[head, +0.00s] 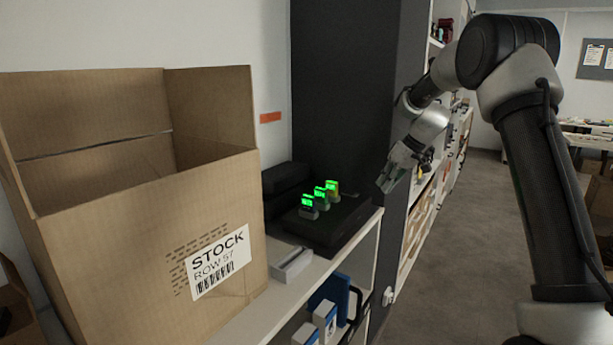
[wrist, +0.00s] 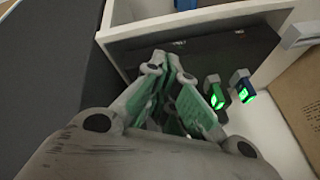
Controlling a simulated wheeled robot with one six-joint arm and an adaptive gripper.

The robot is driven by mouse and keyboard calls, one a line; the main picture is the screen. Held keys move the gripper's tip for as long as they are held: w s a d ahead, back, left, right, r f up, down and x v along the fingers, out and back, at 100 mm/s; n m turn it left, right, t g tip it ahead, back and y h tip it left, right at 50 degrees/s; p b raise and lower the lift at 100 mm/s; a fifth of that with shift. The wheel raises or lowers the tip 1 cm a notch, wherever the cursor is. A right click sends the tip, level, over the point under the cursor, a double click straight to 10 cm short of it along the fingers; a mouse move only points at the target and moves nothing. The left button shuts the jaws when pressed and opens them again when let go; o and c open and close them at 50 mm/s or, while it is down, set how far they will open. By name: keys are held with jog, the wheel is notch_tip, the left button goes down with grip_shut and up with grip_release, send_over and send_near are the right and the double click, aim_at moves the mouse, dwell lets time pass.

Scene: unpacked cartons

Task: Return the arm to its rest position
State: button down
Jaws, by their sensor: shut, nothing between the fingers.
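My arm reaches in from the right in the head view, bent at a high elbow. My gripper (head: 386,183) hangs in front of the dark panel, to the right of the black charging base, and is shut and empty. In the wrist view my gripper (wrist: 172,62) shows with its fingers together and nothing between them. It looks apart from the shelf and from the devices near it.
An open carton (head: 130,240) marked STOCK stands at the left on the shelf. Several devices with green screens (head: 319,193) sit on a black base (head: 335,232). A small white tray (head: 291,264) lies in front. The floor (head: 455,250) beside the shelf is clear.

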jog(key=s+d+r+m+h, duration=0.1)
jog(key=s+d+r, duration=0.1)
jog(key=s, duration=1.3)
jog(key=s+d+r+m+t+h, duration=0.1)
jog(key=s+d+r+m+h, duration=0.1)
jog(key=s, duration=1.3)
jog(key=s+d+r+m+h, duration=0.1)
jog(key=s+d+r, duration=0.3)
jog(key=s, duration=1.1)
jog(key=shift+s+r+m+t+h, duration=0.3)
jog(key=shift+s+r+m+h, duration=0.15)
jog(key=shift+m, duration=0.25)
